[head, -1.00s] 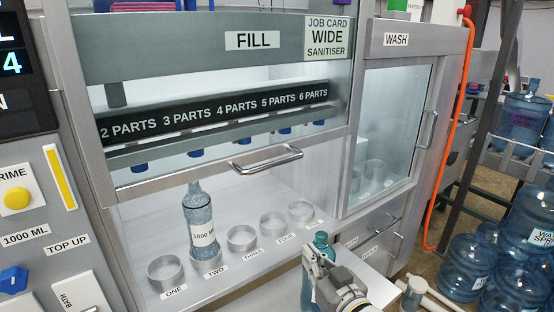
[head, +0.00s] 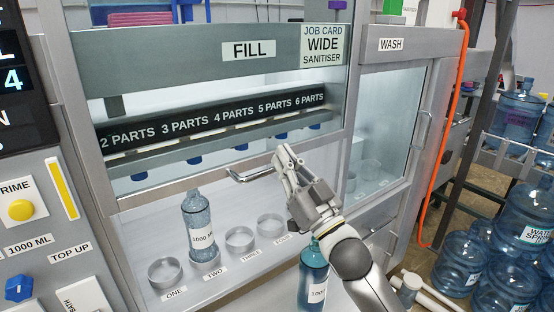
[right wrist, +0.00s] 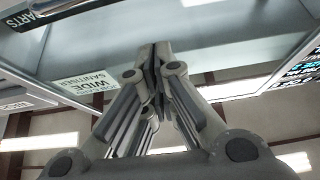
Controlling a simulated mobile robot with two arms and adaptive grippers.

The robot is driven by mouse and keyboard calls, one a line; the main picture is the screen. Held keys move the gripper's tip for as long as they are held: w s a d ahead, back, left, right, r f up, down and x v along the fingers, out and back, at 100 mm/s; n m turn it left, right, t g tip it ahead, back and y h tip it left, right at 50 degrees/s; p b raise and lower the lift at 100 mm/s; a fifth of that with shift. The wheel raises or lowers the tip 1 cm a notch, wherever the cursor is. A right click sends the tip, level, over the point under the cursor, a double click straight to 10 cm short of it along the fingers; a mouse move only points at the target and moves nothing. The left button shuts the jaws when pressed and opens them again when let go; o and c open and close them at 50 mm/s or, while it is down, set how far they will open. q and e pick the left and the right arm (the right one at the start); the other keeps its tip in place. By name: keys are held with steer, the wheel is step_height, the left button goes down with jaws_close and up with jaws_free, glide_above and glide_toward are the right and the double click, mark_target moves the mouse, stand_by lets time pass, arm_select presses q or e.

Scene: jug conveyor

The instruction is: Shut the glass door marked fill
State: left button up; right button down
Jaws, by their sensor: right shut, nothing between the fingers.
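The glass door marked FILL (head: 140,196) is a sliding sash, raised, with an open gap below its bottom rail. Its bar handle (head: 244,176) is on the bottom rail; my right gripper hides the handle's right end. My right gripper (head: 286,156) is shut and empty, its tips pointing up at the handle's right part. I cannot tell whether it touches the handle. In the right wrist view the shut fingers (right wrist: 154,60) point toward the cabinet front. My left gripper is not in view.
Below the gap, a bottle (head: 200,225) stands in holder TWO; holders ONE (head: 165,271) and THREE (head: 239,240) are empty. A teal bottle (head: 313,272) stands in front, partly behind my right arm. The WASH door (head: 388,125) is at the right.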

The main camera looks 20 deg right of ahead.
steer(key=shift+w+a+f+p, duration=0.25)
steer(key=shift+w+f+p, duration=0.1)
steer(key=shift+w+f, duration=0.35)
steer(key=shift+w+a+f+p, duration=0.25)
steer(key=shift+w+f+p, duration=0.1)
steer(key=shift+w+f, duration=0.3)
steer(key=shift+s, duration=0.1)
steer(key=shift+f, duration=0.1)
step_height(320, 180, down, 14)
steer(key=b, duration=0.9)
